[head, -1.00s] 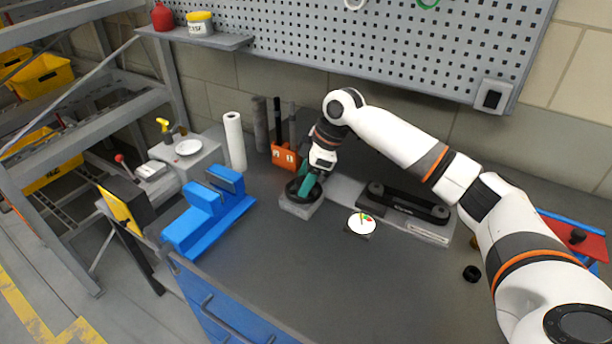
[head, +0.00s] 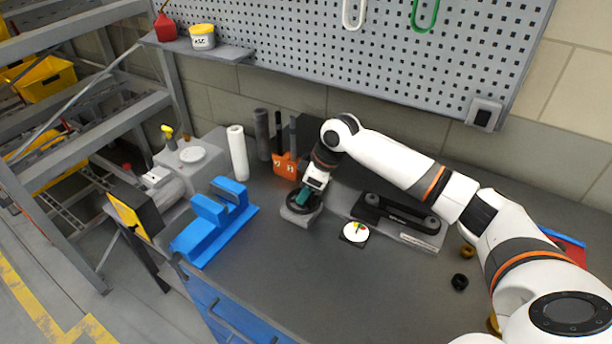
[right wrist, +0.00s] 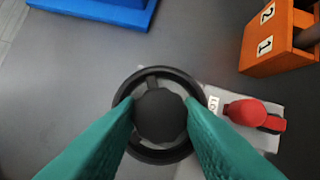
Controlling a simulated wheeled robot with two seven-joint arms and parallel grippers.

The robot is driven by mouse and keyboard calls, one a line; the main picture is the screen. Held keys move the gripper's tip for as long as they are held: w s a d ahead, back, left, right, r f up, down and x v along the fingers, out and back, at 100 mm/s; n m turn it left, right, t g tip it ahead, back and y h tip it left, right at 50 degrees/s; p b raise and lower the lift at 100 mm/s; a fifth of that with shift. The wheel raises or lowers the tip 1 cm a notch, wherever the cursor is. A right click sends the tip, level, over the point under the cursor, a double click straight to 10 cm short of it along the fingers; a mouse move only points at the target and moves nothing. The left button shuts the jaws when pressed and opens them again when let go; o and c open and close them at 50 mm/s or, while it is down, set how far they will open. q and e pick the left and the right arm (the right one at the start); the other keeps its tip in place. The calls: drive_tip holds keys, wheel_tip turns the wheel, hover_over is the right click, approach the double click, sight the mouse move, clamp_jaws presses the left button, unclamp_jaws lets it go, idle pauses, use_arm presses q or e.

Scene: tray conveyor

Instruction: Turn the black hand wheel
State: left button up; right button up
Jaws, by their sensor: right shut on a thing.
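The black hand wheel (head: 294,209) lies flat on a small grey base (head: 300,220) on the bench. In the right wrist view its round rim (right wrist: 158,158) and one spoke show around a dark central hub (right wrist: 160,115). My right gripper (head: 303,197), with teal fingers, points down over the wheel. Its fingers (right wrist: 160,108) are shut on the hub, one on each side, inside the rim. A red knob (right wrist: 245,111) sits on the light base beside the wheel, next to a partly covered label. My left gripper is not in view.
An orange numbered holder (head: 285,166) stands close behind the wheel. A blue vise-like block (head: 208,222) is at left. A white dial (head: 355,232) and a black-handled fixture (head: 398,214) are at right. The front bench top is clear.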

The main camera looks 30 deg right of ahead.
drive_tip(key=shift+r, duration=0.15)
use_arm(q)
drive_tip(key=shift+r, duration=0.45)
use_arm(e)
drive_tip(key=shift+m, duration=0.3)
drive_tip(key=o, duration=1)
drive_tip(key=shift+c, duration=0.2)
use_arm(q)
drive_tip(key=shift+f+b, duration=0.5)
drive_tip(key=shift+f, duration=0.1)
use_arm(e)
drive_tip(key=v, duration=1.1)
drive_tip(key=shift+s+r, duration=0.3)
